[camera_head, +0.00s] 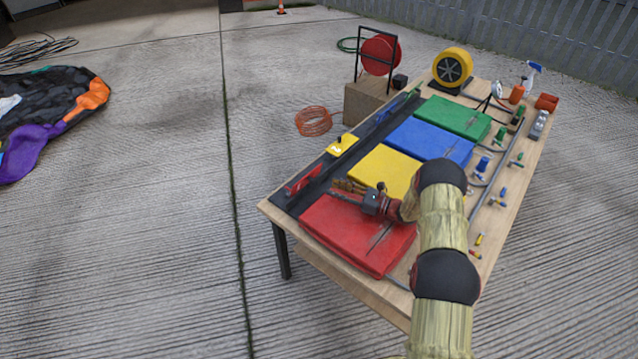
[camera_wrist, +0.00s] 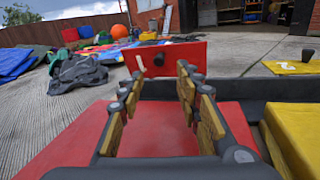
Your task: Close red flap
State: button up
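The red flap (camera_head: 304,180) stands tilted up along the black strip at the left end of the table, beyond the red block (camera_head: 350,232). In the wrist view the red flap (camera_wrist: 180,58) is a raised panel straight ahead, with a dark knob and a pale mark on its face. My gripper (camera_head: 347,190) is above the red block, pointing toward the flap. In the wrist view my gripper (camera_wrist: 158,92) is open and empty, its fingers spread. The flap shows between and beyond the fingers. Whether the fingertips touch it, I cannot tell.
A yellow flap (camera_head: 343,145) with a dark knob lies flat beside the black strip (camera_head: 330,170). Yellow (camera_head: 388,172), blue (camera_head: 430,142) and green (camera_head: 455,117) blocks line the table. Small fittings lie along its right side.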

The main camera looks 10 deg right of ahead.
jog(key=b+x, duration=0.2)
jog(key=x, duration=0.5)
jog(key=shift+w+a, duration=0.15)
jog(key=shift+a, duration=0.1)
jog(key=c, duration=0.8)
grip_shut()
